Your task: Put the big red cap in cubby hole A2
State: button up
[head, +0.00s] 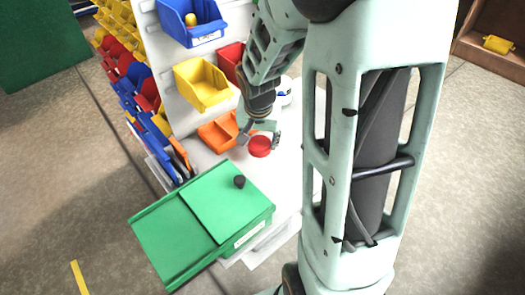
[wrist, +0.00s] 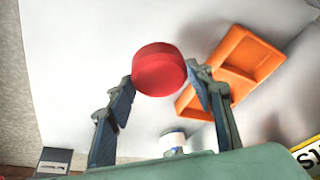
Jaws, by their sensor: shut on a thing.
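The big red cap (head: 260,146) is a round red disc held at the tips of my gripper (head: 258,138) in the head view. In the wrist view the red cap (wrist: 158,70) sits between the two fingertips of my gripper (wrist: 163,82), which is shut on it. The cap appears to be above the white surface. Wall bins hang on a white panel: a blue bin (head: 190,22), a yellow bin (head: 202,84) and a red bin (head: 231,60). No label reading A2 is legible.
An orange bin (head: 218,130) lies close to my gripper; an orange container also shows in the wrist view (wrist: 232,70). A green box (head: 235,210) with a small black knob stands in front. Several coloured bins line the panel's left side. A white round container (wrist: 173,141) is nearby.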

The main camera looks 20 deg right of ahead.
jog(key=shift+f+b, duration=0.45)
jog(key=shift+f, duration=2.3)
jog(key=shift+f, duration=0.2)
jog(key=o, duration=0.9)
jog(key=shift+r, duration=0.1)
jog(key=shift+c, duration=0.2)
jog(key=shift+r, duration=0.1)
